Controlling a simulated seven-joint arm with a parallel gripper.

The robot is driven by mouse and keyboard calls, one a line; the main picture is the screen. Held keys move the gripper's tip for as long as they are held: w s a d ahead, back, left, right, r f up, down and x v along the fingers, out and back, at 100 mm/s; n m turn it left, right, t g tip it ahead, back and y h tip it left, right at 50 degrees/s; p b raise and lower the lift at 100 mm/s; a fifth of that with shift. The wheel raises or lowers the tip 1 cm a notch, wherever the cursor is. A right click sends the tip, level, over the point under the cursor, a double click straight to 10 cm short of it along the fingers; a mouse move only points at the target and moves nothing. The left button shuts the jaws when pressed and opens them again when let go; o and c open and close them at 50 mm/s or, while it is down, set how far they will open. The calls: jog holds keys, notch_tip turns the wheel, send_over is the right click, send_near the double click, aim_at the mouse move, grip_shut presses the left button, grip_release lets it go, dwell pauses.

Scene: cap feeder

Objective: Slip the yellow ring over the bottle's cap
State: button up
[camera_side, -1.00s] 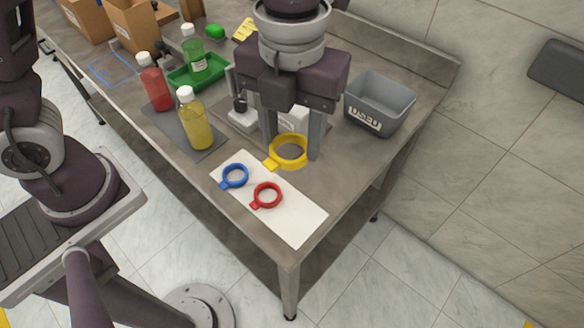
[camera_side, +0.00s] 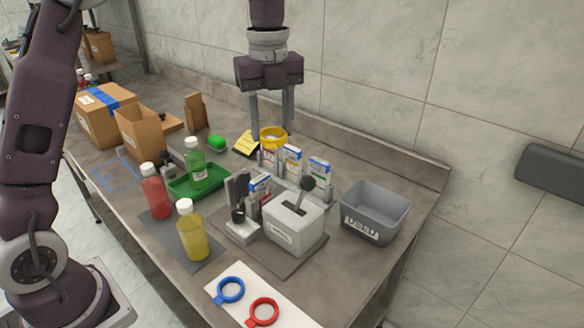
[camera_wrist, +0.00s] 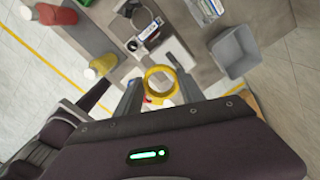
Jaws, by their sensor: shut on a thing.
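My gripper (camera_side: 272,134) is shut on the yellow ring (camera_side: 273,139) and holds it level, high above the table. The ring also shows between the fingers in the wrist view (camera_wrist: 149,85). A yellow bottle (camera_side: 192,238) with a white cap (camera_side: 184,206) stands upright on a dark grey mat at the left, well apart from the ring. A red bottle (camera_side: 154,197) with a white cap stands behind it. A green bottle (camera_side: 196,176) with a white cap stands in a green tray (camera_side: 178,195). All the caps show bare, with no ring around them.
A grey box with a black-knobbed lever (camera_side: 295,228) and several small cartons (camera_side: 292,160) stand mid-table. A grey bin marked USED (camera_side: 375,212) is at the right. Blue (camera_side: 231,290) and red (camera_side: 264,312) rings lie on a white sheet (camera_side: 240,314). Cardboard boxes (camera_side: 140,135) stand at the back left.

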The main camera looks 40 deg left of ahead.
jog(key=w+a+n, duration=0.2)
jog(key=a+n, duration=0.3)
jog(key=a, duration=1.2)
jog(key=n, duration=0.4)
send_over(189, 139)
notch_tip(189, 139, down, 5)
jog(key=shift+a, duration=0.15)
jog(key=shift+f, duration=2.45)
jog(key=shift+f, duration=0.3)
jog(key=shift+f, duration=0.5)
jog(key=shift+f, duration=0.25)
